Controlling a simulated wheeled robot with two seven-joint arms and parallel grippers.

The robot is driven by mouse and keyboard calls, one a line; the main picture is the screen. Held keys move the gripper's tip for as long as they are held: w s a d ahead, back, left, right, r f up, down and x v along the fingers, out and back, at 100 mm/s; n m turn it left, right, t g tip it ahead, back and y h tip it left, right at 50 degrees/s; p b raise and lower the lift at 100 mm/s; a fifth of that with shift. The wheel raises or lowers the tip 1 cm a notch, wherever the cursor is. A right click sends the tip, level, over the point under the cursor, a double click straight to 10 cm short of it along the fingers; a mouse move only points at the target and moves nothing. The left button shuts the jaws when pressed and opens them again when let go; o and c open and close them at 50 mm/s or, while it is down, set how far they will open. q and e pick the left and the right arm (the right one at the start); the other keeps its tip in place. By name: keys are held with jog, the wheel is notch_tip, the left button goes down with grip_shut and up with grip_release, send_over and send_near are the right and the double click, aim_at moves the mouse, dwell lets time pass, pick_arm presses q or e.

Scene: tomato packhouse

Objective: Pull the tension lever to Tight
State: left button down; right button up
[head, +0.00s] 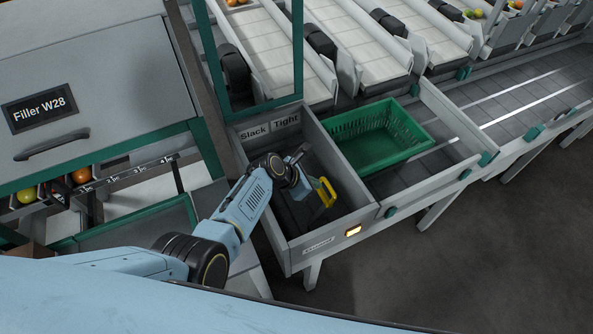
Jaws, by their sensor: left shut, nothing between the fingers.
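The labels "Slack" (254,132) and "Tight" (286,121) sit side by side on the back wall of a grey open box (352,219). A yellow handle (325,192) shows inside the box, right of my left gripper; I take it for part of the tension lever. Dark parts lie below it, partly hidden by my arm. My left gripper (301,155) is inside the box, below the "Tight" label and up and left of the yellow handle. It is shut and empty. Whether it touches the lever I cannot tell. My right gripper is not in view.
A green crate (384,158) stands empty on the conveyor just right of the box. A green frame post (298,50) rises behind the box. The Filler W28 cabinet (110,70) stands at left. Dark floor (470,260) is clear at lower right.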

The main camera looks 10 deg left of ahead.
pick_arm(q)
jog(key=p+v, duration=0.3)
jog(key=v, duration=0.5)
jog(key=shift+a+r+p, duration=0.2)
jog(key=shift+r+p, duration=0.05)
jog(key=shift+p, duration=0.1)
jog(key=shift+s, duration=0.1)
